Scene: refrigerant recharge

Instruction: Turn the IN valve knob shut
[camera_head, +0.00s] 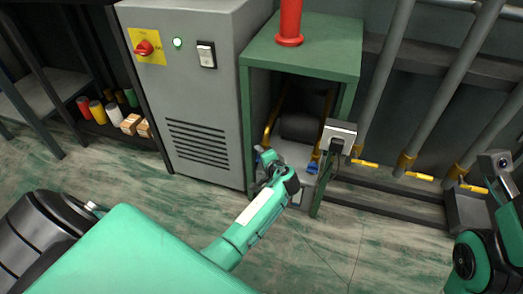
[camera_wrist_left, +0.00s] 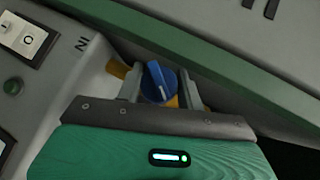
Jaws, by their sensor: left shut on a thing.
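The IN valve knob (camera_wrist_left: 157,82) is blue with a pale mark and sits on a brass-coloured fitting by the "IN" lettering in the left wrist view. My left gripper (camera_wrist_left: 160,88) has one finger on each side of the knob and is shut on it. In the head view the left gripper (camera_head: 268,164) reaches low inside the green frame's opening and largely hides the knob. Part of my right arm's end (camera_head: 495,164) shows at the right edge, away from the valve; its fingers cannot be made out clearly.
A grey cabinet (camera_head: 205,100) with a red switch stands left of the green frame (camera_head: 310,47), which bears a red cylinder (camera_head: 290,22). Another blue knob (camera_head: 312,167) lies right of the gripper. Pipes stand at the right. The floor in front is clear.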

